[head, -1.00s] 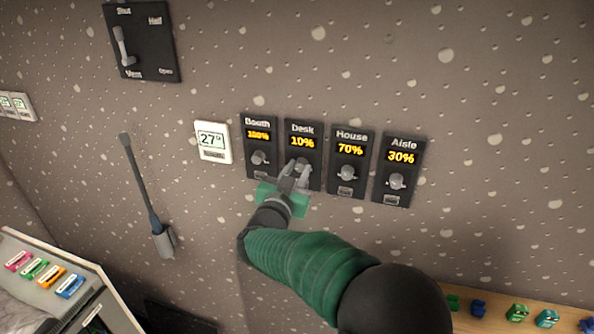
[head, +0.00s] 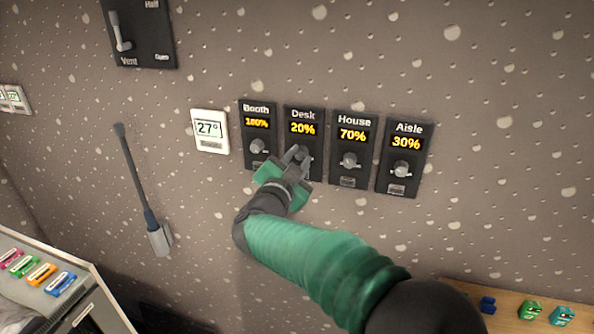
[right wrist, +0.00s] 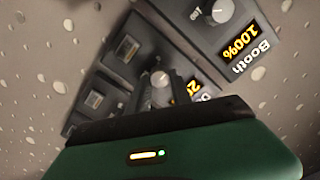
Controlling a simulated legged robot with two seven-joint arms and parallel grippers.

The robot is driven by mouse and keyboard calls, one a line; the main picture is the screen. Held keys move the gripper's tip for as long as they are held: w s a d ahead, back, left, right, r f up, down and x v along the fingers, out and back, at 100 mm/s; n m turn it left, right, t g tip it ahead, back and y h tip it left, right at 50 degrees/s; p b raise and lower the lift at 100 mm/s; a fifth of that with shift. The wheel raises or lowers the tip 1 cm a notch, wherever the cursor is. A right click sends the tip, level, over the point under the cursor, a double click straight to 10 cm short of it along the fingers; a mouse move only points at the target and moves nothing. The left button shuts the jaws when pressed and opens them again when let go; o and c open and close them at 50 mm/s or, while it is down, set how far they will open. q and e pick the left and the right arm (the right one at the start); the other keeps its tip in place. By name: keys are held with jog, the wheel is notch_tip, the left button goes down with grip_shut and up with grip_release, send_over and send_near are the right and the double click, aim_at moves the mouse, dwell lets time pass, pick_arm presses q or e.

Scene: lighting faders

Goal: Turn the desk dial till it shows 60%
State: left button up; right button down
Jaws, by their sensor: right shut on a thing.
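The Desk panel (head: 302,125) is a black wall plate in the head view, second in a row, and its display reads 20%. Its grey dial (head: 301,151) sits below the display, partly hidden by my gripper. My right gripper (head: 298,160) is shut on the dial, with its arm coming from the lower right. In the right wrist view the dial (right wrist: 160,79) shows beyond the green gripper body, at the fingers (right wrist: 158,92); the Desk display is mostly covered there. My left gripper is not in view.
Beside it are the Booth panel (head: 257,121) at 100%, House (head: 351,134) at 70% and Aisle (head: 406,141) at 30%. A shelf (head: 500,293) with small coloured things is lower right.

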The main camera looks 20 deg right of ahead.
jog(key=m+b, duration=0.5)
jog(key=m, duration=0.1)
jog(key=m+b, duration=0.6)
jog(key=shift+d+f+b, duration=0.15)
jog(key=shift+f+b, duration=0.05)
jog(key=shift+b, duration=0.1)
jog(key=m+b, duration=0.2)
jog(key=shift+m, duration=0.4)
jog(key=m+b, duration=0.5)
jog(key=shift+f, duration=0.15)
jog(key=shift+m+b, duration=1.5)
jog(key=shift+m, duration=1)
jog(key=shift+w, duration=0.1)
jog(key=c, duration=1.5)
grip_release()
jog(key=shift+c, duration=0.2)
jog(key=o, duration=0.4)
jog(key=shift+w, duration=0.25)
